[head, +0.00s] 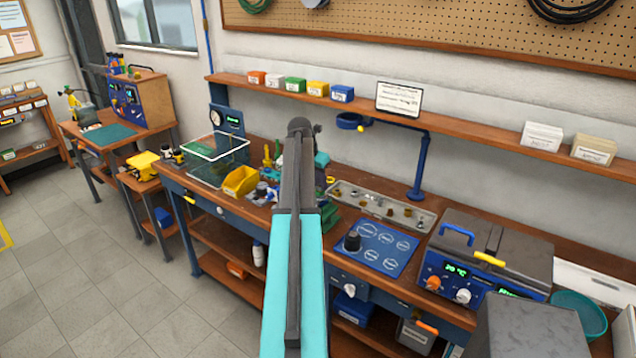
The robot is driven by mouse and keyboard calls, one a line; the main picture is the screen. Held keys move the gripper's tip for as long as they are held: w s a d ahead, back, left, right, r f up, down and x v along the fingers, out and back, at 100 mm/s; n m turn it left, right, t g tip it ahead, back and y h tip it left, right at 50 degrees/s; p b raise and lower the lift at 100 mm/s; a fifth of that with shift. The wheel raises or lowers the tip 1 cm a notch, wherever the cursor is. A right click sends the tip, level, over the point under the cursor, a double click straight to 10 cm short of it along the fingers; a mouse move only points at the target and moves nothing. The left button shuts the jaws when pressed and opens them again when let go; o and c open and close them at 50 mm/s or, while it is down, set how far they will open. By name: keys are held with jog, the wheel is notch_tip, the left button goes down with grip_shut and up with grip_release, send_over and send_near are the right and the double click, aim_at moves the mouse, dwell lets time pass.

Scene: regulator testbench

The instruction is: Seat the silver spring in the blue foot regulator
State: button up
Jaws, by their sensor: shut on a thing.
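My arm rises through the middle of the head view and bends at a dark joint near the back of the workbench. My gripper is not visible; the arm blocks the view behind it. I cannot make out the silver spring. I cannot pick out the blue foot regulator for sure. A blue mat (386,258) with printed circles lies on the workbench, and a dark knobbed cylinder (352,241) stands upright at its left edge. Small grey and blue parts (264,191) sit left of my arm, too small to identify.
A shallow tray (424,222) of several small brass and dark parts lies behind the mat. A yellow bin (240,181) and a clear-topped box (217,150) stand left. A grey-lidded instrument (487,262) stands right. A blue stand (419,165) rises behind the tray.

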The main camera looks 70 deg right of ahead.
jog(key=shift+f, duration=0.15)
dwell(0.4)
jog(key=o, duration=1.6)
jog(key=shift+r, duration=0.2)
jog(key=shift+r+p, duration=2.65)
jog(key=shift+r, duration=1.2)
